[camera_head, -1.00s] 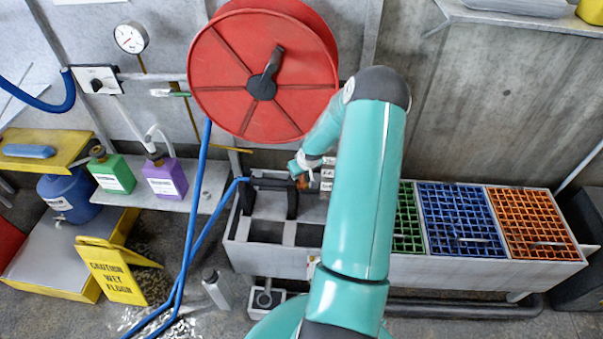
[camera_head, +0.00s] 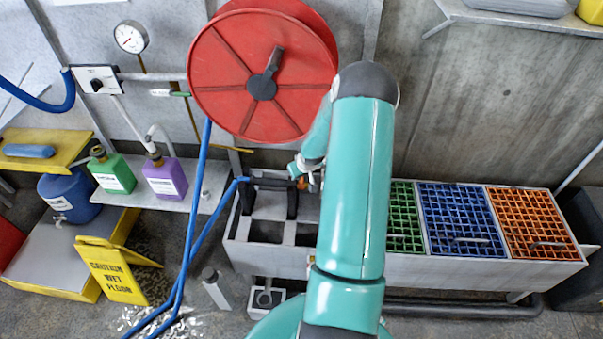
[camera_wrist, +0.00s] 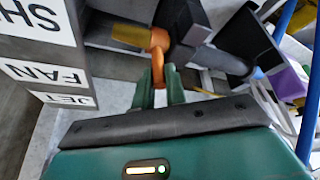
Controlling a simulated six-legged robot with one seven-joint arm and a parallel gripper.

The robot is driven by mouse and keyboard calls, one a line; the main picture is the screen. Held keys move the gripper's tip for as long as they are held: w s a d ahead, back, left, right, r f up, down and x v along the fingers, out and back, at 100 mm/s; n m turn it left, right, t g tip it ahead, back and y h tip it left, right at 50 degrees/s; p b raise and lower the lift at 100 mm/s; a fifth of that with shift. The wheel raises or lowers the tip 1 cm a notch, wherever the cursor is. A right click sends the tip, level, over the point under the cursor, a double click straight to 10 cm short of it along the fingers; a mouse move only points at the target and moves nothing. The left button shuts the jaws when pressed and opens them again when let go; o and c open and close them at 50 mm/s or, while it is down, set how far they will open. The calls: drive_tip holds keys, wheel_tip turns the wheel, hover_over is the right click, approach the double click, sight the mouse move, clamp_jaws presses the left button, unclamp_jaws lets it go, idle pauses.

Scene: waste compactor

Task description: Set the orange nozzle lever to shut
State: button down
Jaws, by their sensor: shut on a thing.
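The orange nozzle lever (camera_wrist: 157,62) is between the two green fingers of my gripper (camera_wrist: 158,88) in the wrist view, and the fingers are shut on it. The lever joins an orange collar on the dark nozzle body (camera_wrist: 185,35), whose brass tip (camera_wrist: 130,36) points left. In the head view the lever is a small orange patch (camera_head: 302,184) beside my gripper (camera_head: 303,175), at the right end of the black nozzle (camera_head: 275,184). Labels beside the nozzle read SHUT (camera_wrist: 38,18), partly cut off, FAN (camera_wrist: 45,73) and JET (camera_wrist: 65,99).
A blue hose (camera_head: 203,235) runs from the nozzle's left end to the floor. A red reel (camera_head: 225,75) hangs above the grey trough (camera_head: 236,250). Green, blue and orange grates (camera_head: 535,222) lie to the right. A yellow floor sign (camera_head: 113,275) stands at left.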

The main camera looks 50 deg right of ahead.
sight(299, 185)
drive_tip(key=shift+s+a+f+t+h, duration=0.2)
drive_tip(key=shift+s+a+t+h, duration=0.25)
drive_tip(key=shift+t+h, duration=0.2)
drive_tip(key=shift+s+a+f+t+h, duration=0.15)
drive_tip(key=shift+s+a+t+h, duration=0.15)
drive_tip(key=shift+a+t+h, duration=0.35)
drive_tip(key=shift+s+a+f+n+t+h, duration=0.2)
drive_tip(key=shift+s+a+f+t+h, duration=0.1)
drive_tip(key=shift+t+h, duration=0.25)
drive_tip(key=shift+s+a+f+n+t+h, duration=0.25)
drive_tip(key=shift+f+t+h, duration=0.1)
drive_tip(key=shift+h, duration=0.4)
drive_tip(key=c, duration=1.4)
unclamp_jaws()
drive_tip(key=shift+r, duration=0.1)
drive_tip(key=shift+c, duration=0.2)
drive_tip(key=shift+w, duration=0.1)
drive_tip(key=shift+w, duration=0.1)
drive_tip(key=shift+r, duration=0.1)
